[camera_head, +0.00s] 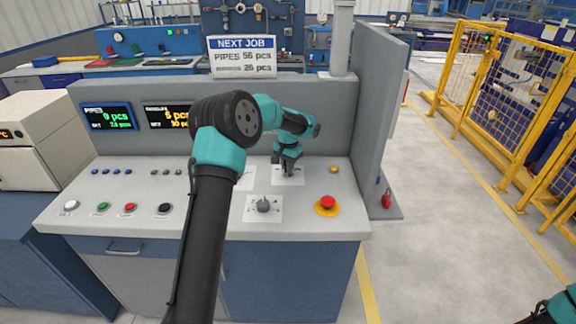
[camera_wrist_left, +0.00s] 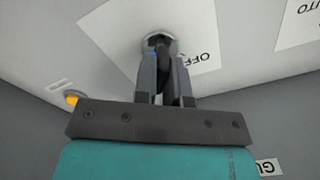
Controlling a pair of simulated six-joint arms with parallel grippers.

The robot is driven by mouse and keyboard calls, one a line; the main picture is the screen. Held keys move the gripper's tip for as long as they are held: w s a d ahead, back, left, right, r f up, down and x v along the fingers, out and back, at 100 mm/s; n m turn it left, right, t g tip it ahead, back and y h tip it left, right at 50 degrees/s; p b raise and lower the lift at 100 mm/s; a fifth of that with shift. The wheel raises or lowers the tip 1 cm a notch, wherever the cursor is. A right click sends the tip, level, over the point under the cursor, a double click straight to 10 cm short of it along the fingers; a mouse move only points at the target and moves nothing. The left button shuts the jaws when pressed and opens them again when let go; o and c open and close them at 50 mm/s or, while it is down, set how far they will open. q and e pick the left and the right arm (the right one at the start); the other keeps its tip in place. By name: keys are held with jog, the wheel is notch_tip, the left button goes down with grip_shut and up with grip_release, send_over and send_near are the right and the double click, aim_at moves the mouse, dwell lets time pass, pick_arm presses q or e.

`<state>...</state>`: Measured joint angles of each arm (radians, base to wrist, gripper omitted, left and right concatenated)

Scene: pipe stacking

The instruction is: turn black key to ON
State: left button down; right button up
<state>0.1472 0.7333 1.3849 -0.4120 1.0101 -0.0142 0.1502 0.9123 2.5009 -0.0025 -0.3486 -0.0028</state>
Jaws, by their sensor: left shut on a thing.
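The black key (camera_wrist_left: 165,62) stands in a round metal lock on a white label plate (camera_wrist_left: 203,58). The word OFF shows upside down on that plate in the wrist view. My left gripper (camera_wrist_left: 165,75) is shut on the key, with one finger on each side of it. In the head view my left gripper (camera_head: 288,165) points down onto the rear white plate (camera_head: 291,178) of the console, and the key itself is hidden by the fingers. The ON marking is not visible. Of my right arm only a teal and dark part shows at the lower right corner; its gripper is out of view.
A grey selector knob (camera_head: 264,205) stands on a plate in front of the key. A red emergency button (camera_head: 327,202) on a yellow base is to the right. Several coloured buttons line the left. A grey panel (camera_head: 340,125) rises behind.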

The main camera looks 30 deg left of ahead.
pick_arm(q)
jog(key=shift+m, duration=1)
jog(key=c, duration=1.2)
grip_release()
jog(key=shift+r, duration=0.1)
notch_tip(320, 180, up, 17)
jog(key=shift+r, duration=0.15)
